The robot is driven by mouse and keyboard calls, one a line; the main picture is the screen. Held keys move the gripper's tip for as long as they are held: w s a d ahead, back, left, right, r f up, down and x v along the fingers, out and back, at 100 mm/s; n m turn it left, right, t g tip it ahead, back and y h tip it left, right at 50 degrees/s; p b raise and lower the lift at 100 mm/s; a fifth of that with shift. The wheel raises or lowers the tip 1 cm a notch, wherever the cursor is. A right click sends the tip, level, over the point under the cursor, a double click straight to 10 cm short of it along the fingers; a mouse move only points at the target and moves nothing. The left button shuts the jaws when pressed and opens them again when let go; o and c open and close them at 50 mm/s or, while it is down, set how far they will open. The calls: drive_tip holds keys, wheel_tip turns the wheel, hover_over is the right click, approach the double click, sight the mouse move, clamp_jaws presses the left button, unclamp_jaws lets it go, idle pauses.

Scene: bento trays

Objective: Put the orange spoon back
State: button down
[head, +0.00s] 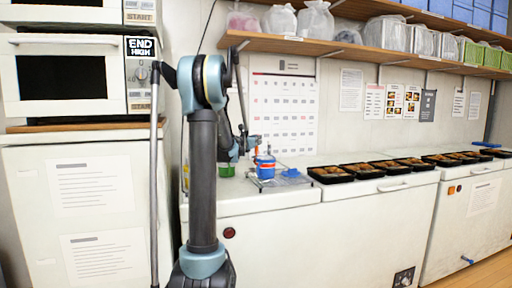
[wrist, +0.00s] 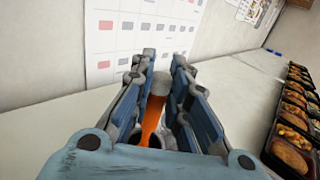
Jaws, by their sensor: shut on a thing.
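The orange spoon (wrist: 152,118) is between the two fingers of my gripper (wrist: 165,95) in the wrist view. My gripper is shut on it. A rounded grey-brown end (wrist: 162,83) shows at the fingertips. The spoon's lower part is hidden by the gripper. In the head view my gripper (head: 251,144) is small and above the left part of the white counter, close to a blue and red container (head: 265,168). I cannot tell whether the spoon touches anything there.
A green container (head: 227,170) stands left of the blue and red one. A metal tray (head: 262,184) and a blue item (head: 291,174) lie beside them. Several black bento trays (head: 331,180) line the counter to the right. A shelf (head: 300,45) runs above.

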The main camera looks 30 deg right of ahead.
drive_tip(key=shift+f, duration=1.15)
drive_tip(key=c, duration=1.6)
unclamp_jaws()
drive_tip(key=shift+o, duration=0.2)
drive_tip(key=shift+s+a, duration=0.15)
drive_tip(key=shift+a, duration=0.05)
drive_tip(key=v, duration=1.1)
drive_tip(key=shift+a, duration=0.25)
drive_tip(key=shift+s, duration=0.1)
